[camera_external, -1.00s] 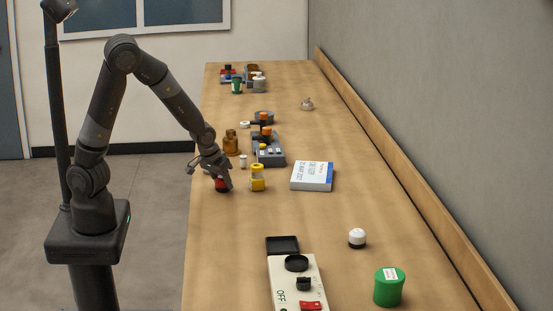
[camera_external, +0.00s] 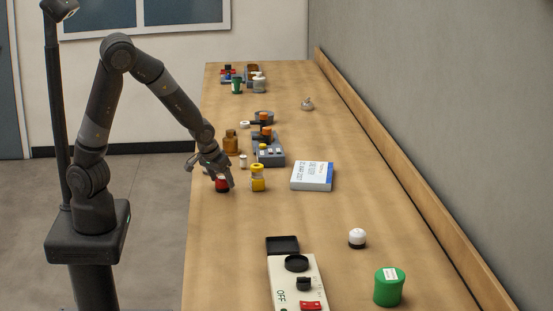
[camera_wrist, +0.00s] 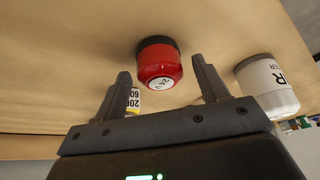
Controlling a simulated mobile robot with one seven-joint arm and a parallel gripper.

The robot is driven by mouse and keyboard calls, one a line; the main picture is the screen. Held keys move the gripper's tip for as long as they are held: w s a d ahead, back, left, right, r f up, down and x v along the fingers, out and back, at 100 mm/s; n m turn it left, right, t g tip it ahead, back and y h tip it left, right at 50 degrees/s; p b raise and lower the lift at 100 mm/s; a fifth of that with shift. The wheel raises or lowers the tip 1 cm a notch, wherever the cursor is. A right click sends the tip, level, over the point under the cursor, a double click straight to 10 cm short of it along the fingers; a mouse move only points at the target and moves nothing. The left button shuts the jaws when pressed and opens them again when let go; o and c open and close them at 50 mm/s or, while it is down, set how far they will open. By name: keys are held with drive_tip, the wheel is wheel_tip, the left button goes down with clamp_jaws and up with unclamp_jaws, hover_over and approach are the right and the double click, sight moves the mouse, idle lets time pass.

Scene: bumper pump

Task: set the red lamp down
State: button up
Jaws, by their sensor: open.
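The red lamp (camera_external: 222,184) stands on the wooden bench near its left edge, a red body on a dark base. In the wrist view the red lamp (camera_wrist: 159,66) shows a round white label with print on it, and its dark base meets the bench top. My gripper (camera_external: 219,179) is close at the lamp in the outside view. In the wrist view my gripper (camera_wrist: 163,80) has its two fingers spread wide, with the lamp between and just beyond the tips and a gap on each side. Nothing is held.
A yellow jar (camera_external: 257,180) stands right of the lamp, with a small white bottle (camera_external: 243,161) and a brown bottle (camera_external: 231,143) behind. A white box (camera_external: 312,176) lies further right. The white panel marked OFF (camera_external: 281,280) is in front. Bench between is clear.

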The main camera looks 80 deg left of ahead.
drive_tip(key=v, duration=1)
drive_tip(key=shift+r, duration=0.35)
idle(0.3)
drive_tip(key=shift+s+d, duration=0.15)
drive_tip(key=shift+r, duration=0.1)
